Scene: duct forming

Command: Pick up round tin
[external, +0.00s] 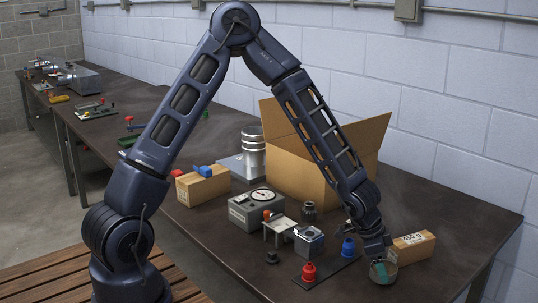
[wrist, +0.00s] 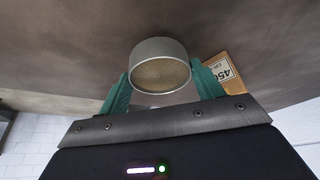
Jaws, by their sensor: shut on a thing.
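The round tin (external: 391,270) is a short grey metal cylinder near the right front part of the dark bench in the external view. In the wrist view the round tin (wrist: 160,66) sits between the green fingertips, with its tan round face toward the camera. My gripper (external: 380,268) points down at the tin in the external view. Its two green fingers (wrist: 160,88) are shut on the tin's sides in the wrist view. Whether the tin touches the bench top is hard to tell.
A small labelled cardboard box (external: 414,246) stands close beside the gripper. A large open carton (external: 300,168) is behind. A red knobbed part (external: 309,272), a blue knobbed part (external: 348,248) and a dial gauge box (external: 257,208) stand to the left. The bench (external: 455,235) is clear at right.

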